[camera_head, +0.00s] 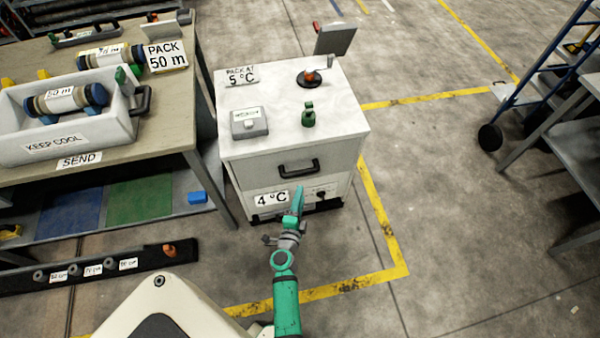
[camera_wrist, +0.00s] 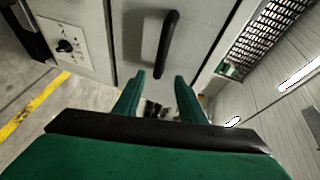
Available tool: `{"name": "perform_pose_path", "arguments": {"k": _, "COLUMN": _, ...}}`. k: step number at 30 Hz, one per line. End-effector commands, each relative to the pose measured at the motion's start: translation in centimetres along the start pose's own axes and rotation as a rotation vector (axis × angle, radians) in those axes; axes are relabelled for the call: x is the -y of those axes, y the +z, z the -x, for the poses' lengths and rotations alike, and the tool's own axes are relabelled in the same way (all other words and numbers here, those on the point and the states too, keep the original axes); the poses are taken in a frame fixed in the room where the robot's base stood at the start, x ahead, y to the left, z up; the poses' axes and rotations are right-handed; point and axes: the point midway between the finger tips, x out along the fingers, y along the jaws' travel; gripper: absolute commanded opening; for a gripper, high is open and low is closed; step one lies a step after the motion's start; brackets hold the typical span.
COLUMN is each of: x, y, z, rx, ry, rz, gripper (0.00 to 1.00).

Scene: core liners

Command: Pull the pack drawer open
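The pack drawer (camera_head: 262,173) is the front panel of a white cabinet and looks closed, flush with the body. Its black bar handle (camera_head: 299,167) is at the middle of the panel. In the wrist view the handle (camera_wrist: 168,45) shows ahead of the fingers, slanted. My gripper (camera_head: 298,200) is in front of the cabinet, below the handle in the head view. In the wrist view my gripper (camera_wrist: 158,92) has its two green fingers apart with nothing between them. The fingers appear short of the handle, not touching it.
A "4 °C" label (camera_head: 271,198) and a dial panel (camera_head: 321,194) sit below the drawer. A workbench (camera_head: 190,100) is close on the left. Yellow-lined floor (camera_head: 450,180) lies clear on the right.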

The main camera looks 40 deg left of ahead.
Motion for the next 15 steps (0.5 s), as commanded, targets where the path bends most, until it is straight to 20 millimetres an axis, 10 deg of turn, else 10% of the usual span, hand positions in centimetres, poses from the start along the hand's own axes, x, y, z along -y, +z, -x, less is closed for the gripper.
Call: {"name": "perform_pose_path", "arguments": {"k": 15, "x": 0.3, "y": 2.3, "z": -6.0, "rx": 0.023, "ry": 0.006, "rz": -0.056, "gripper": 0.37}}
